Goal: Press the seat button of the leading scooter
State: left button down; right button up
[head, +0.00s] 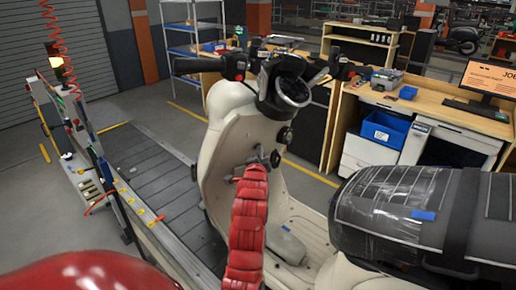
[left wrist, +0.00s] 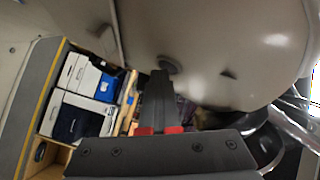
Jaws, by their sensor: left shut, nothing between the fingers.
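The cream scooter (head: 225,150) stands on the conveyor, its handlebar and gauge at the top and its wrapped dark seat (head: 395,205) at the right. Dark round knobs (head: 285,134) sit on its inner front panel. My left gripper (head: 262,157), at the end of a red-sleeved arm, is in front of this panel, just below the knobs. In the left wrist view its shut, empty fingers (left wrist: 159,82) point at a dark round button (left wrist: 168,65) on the cream panel, very close to it. I cannot tell whether they touch. My right gripper is not in view.
The slat conveyor (head: 150,170) runs beside the scooter, with a tool stand (head: 75,140) at left. A wooden workbench (head: 435,105) with a blue bin (head: 384,130) and monitor (head: 490,80) stands behind at right. A blue shelf rack (head: 190,35) is at the back.

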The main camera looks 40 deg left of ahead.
pick_arm(q)
jog(key=shift+s+d+f+b, duration=0.1)
jog(key=shift+s+d+b, duration=0.05)
jog(key=shift+d, duration=0.25)
jog(key=shift+s+d+f+b, duration=0.1)
jog(key=shift+d+b, duration=0.05)
jog(key=shift+d, duration=0.25)
jog(key=shift+s+d+f+b, duration=0.2)
jog(key=shift+d+b, duration=0.05)
jog(key=shift+d, duration=0.55)
jog(key=shift+s+d+f+b, duration=0.2)
jog(key=shift+d+b, duration=0.1)
jog(key=shift+d, duration=0.45)
jog(key=shift+s+d+f+b, duration=0.15)
jog(key=shift+s+d+b, duration=0.1)
jog(key=shift+d, duration=0.55)
